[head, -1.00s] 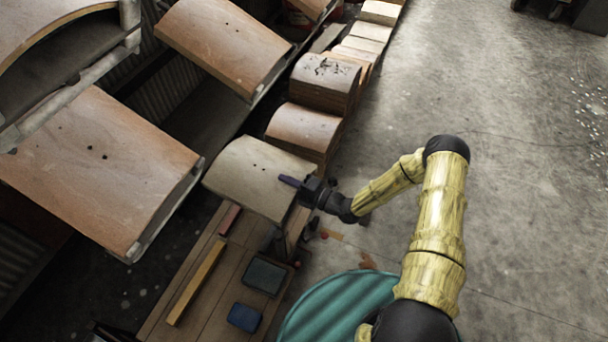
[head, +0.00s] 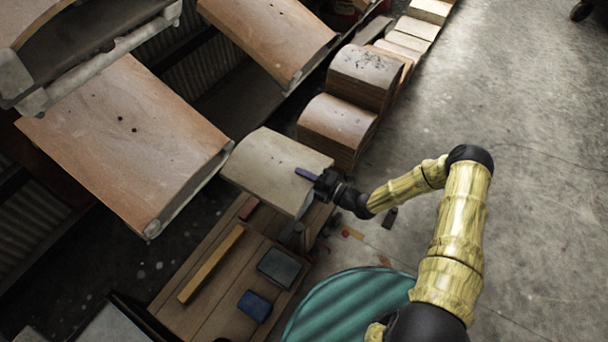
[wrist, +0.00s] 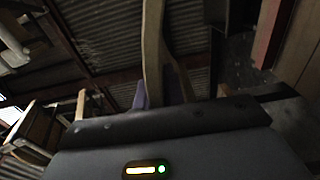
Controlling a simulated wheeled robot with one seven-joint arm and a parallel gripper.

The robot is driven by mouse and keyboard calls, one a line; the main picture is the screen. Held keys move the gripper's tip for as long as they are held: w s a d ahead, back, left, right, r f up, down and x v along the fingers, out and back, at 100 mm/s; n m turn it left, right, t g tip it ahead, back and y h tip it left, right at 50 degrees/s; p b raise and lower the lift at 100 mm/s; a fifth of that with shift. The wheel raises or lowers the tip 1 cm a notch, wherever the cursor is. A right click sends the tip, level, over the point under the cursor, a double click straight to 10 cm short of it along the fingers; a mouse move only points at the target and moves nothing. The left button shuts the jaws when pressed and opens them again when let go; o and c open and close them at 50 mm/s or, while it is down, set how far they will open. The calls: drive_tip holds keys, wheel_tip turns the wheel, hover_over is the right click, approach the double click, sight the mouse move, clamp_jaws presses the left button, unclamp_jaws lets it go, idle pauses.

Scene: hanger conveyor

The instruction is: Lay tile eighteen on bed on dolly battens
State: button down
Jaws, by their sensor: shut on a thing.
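A pale grey-beige curved tile (head: 272,166) with small dark holes is held at its right edge by my gripper (head: 309,175), whose purple finger lies over its top. The tile is above the far end of a plank-topped wooden dolly (head: 182,312); I cannot tell whether it touches anything below. In the wrist view my gripper (wrist: 155,92) is shut on the tile, seen edge-on as a thin brown strip (wrist: 152,45). A yellow batten (head: 211,264) and a short red piece (head: 249,208) lie on the dolly. Anything under the tile is hidden.
Stacks of curved tiles (head: 338,128) stand beyond the held tile. Orange-brown tiles (head: 120,135) rest on the conveyor's hangers at left. A dark slab (head: 279,268) and a blue block (head: 254,306) lie on the dolly. Open concrete floor (head: 540,190) is at right.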

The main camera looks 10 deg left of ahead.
wheel_tip(320, 180, down, 13)
drive_tip(key=b, duration=1.2)
drive_tip(key=shift+r+b, duration=0.2)
drive_tip(key=shift+b, duration=0.1)
drive_tip(key=shift+f, duration=0.1)
wheel_tip(320, 180, down, 5)
drive_tip(key=b, duration=0.5)
drive_tip(key=shift+f+b, duration=0.1)
drive_tip(key=shift+b, duration=0.25)
drive_tip(key=shift+f, duration=0.6)
